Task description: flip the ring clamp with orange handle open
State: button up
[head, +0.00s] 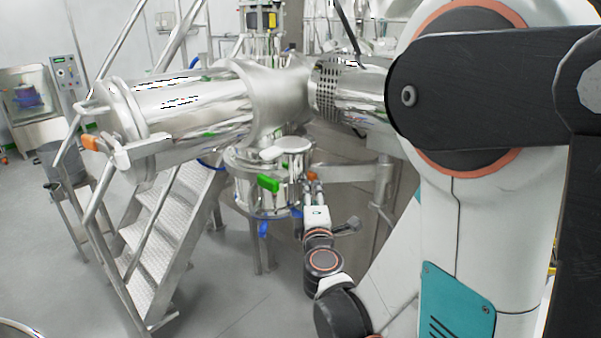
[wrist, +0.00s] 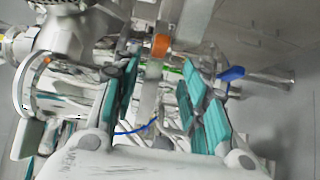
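An orange handle (head: 312,176) shows just beyond my gripper (head: 314,190) in the head view, at the right side of the steel vessel under the large horizontal cylinder. In the wrist view an orange handle end (wrist: 160,45) is ahead of my gripper (wrist: 168,90), roughly in line with the gap between the teal finger pads. The fingers are apart, with nothing clearly held between them. I cannot tell whether they touch the handle's arm. Another orange handle (head: 90,143) is on the ring at the left end of the cylinder. The clamp ring itself is partly hidden.
A green handle (head: 268,183) and a blue handle (head: 263,228) are on the vessel, left of my gripper. A blue handle (wrist: 232,73) is beside the right finger in the wrist view. Metal steps (head: 165,225) stand left. The floor (head: 235,300) is clear at the front.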

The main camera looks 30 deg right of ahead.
aim_at(309, 177)
jog(key=x, duration=1.1)
jog(key=shift+w+d+b, duration=0.2)
jog(key=shift+w+b, duration=0.15)
jog(key=shift+b, duration=0.05)
grip_shut()
